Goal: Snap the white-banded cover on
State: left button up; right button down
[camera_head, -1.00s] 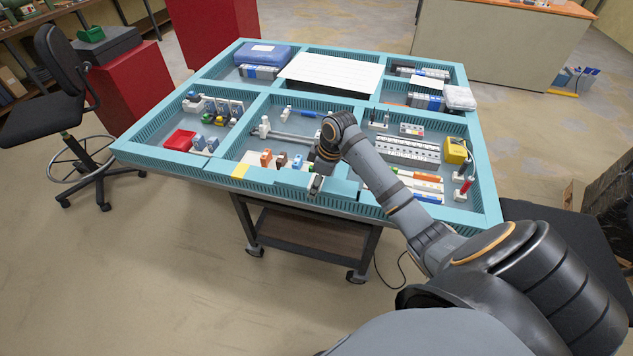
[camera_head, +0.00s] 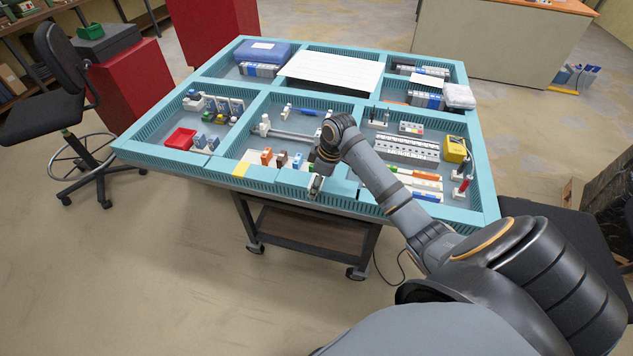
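Several small socket boxes stand in the front middle compartment of the teal-walled table (camera_head: 330,196): an orange one (camera_head: 267,155), a brown one (camera_head: 282,158) and a blue one (camera_head: 297,161). They are too small here for me to tell which cover has a white band. My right gripper (camera_head: 315,187) points down at the table's front edge, right of the blue box. Its fingers are too small and dark to tell whether they are open or hold something. My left gripper is not in view.
A red tray (camera_head: 181,138) lies in the left compartment with several small parts behind it. A yellow device (camera_head: 455,149) and white rail modules (camera_head: 407,149) fill the right compartment. A white sheet (camera_head: 332,74) and a blue case (camera_head: 263,52) lie at the back.

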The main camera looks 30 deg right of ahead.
jog(key=shift+f, duration=0.75)
dwell(0.3)
jog(key=shift+c, duration=1.9)
grip_release()
jog(key=o, duration=0.4)
jog(key=shift+r, duration=0.1)
notch_tip(320, 180, up, 8)
jog(key=p, duration=0.8)
jog(key=shift+p, duration=0.35)
jog(key=shift+f, duration=0.3)
